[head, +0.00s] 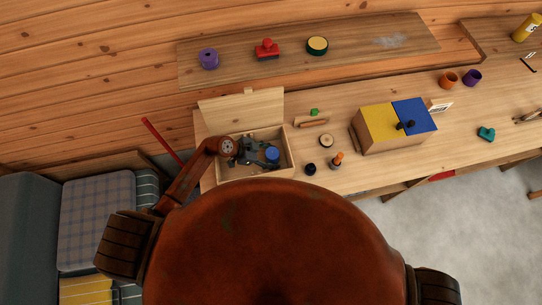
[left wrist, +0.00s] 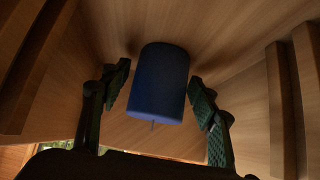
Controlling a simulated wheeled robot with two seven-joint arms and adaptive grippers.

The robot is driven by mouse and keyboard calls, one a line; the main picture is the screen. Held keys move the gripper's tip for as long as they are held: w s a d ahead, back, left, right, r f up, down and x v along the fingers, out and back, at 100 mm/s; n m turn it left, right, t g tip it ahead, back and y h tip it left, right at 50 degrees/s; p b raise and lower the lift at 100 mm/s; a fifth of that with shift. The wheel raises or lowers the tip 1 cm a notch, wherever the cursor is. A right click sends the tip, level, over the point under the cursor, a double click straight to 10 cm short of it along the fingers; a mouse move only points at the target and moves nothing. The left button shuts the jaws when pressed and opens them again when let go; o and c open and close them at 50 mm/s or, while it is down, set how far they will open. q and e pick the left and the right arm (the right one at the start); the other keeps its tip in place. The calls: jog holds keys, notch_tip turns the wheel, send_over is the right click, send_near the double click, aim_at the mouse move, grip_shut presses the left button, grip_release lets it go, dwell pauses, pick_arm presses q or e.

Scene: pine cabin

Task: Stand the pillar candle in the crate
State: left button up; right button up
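The blue pillar candle (head: 271,153) is inside the open wooden crate (head: 268,171), towards its right side. In the left wrist view the candle (left wrist: 158,85) appears upright, with its wick end towards the camera. My left gripper (head: 256,152) reaches down into the crate. Its two fingers (left wrist: 160,88) are apart on either side of the candle, with a narrow gap visible at each side. The candle's base contact with the crate floor is hard to see. My right gripper is not in view.
The crate's raised lid (head: 240,110) stands behind it. Right of the crate are a round wooden item (head: 326,141), a dark knob-like item (head: 310,169) and an orange-topped item (head: 337,160). A yellow-and-blue box (head: 388,124) stands further right. A shelf (head: 360,45) runs behind.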

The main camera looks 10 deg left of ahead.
pick_arm(q)
jog(key=shift+o, duration=0.3)
jog(key=v, duration=1.2)
jog(key=shift+c, duration=0.7)
